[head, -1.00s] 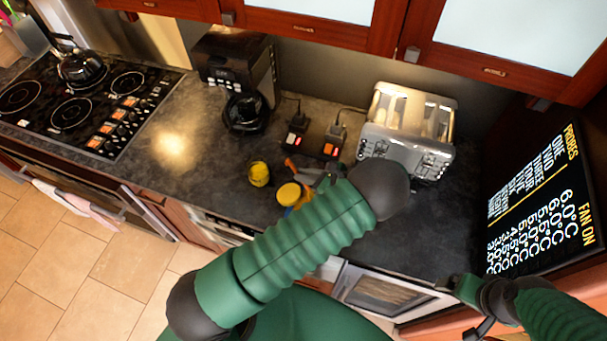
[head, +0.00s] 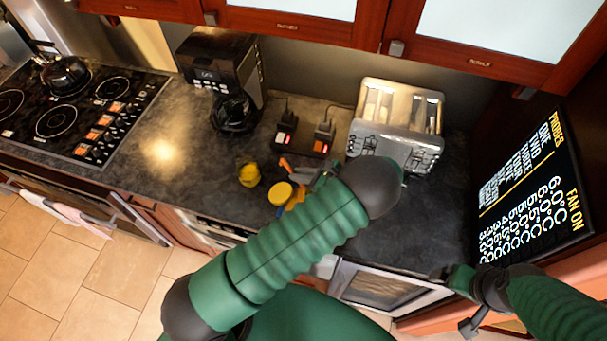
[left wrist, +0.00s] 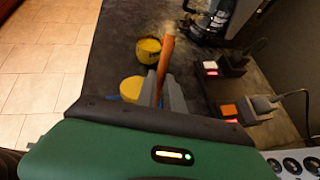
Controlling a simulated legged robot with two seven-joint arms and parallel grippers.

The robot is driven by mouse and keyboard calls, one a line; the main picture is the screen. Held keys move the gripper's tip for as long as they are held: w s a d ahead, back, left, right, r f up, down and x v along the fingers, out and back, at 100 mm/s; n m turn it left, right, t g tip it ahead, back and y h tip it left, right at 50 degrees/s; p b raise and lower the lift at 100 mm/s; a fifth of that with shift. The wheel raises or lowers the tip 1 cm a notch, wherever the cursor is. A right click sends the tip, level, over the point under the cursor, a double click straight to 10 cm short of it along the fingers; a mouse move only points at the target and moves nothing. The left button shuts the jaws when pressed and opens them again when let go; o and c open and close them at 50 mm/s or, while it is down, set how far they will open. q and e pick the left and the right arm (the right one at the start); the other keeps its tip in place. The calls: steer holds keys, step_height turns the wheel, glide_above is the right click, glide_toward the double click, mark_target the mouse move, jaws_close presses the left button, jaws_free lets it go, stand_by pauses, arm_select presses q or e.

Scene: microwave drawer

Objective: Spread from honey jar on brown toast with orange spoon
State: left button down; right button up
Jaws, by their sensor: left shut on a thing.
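My left gripper (left wrist: 166,88) is shut on the orange spoon (left wrist: 166,58), whose handle rises between its fingers. In the head view the spoon (head: 286,164) shows as a small orange piece, and my arm partly hides the gripper (head: 318,172). A small yellow jar with a dark band (head: 249,175) stands left of the spoon; it also shows in the left wrist view (left wrist: 148,50). A second yellow-topped item (head: 280,194), with blue beside it, is close by. I cannot tell which is the honey jar. The brown toast is not seen. My right gripper (head: 461,282) is at the right, its jaws unclear.
A silver toaster (head: 395,125) stands behind my left arm. A coffee machine (head: 225,75) is at the back, with two plugged sockets (head: 305,138) between them. The stove (head: 75,110) is at the left. The counter left of the jars (head: 180,155) is clear.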

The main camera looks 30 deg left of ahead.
arm_select(q)
steer(key=shift+s+a, duration=0.25)
steer(key=shift+a, duration=0.55)
steer(key=shift+a, duration=0.15)
steer(key=a, duration=0.2)
steer(key=shift+s+a+p, duration=0.3)
steer(key=shift+s+p, duration=0.05)
steer(key=shift+p, duration=0.05)
steer(key=shift+w+d+f+b, duration=0.1)
steer(key=shift+w+d+b, duration=0.1)
steer(key=shift+d, duration=0.5)
steer(key=shift+w+d+b, duration=0.15)
steer(key=shift+d, duration=0.65)
steer(key=shift+d, duration=0.1)
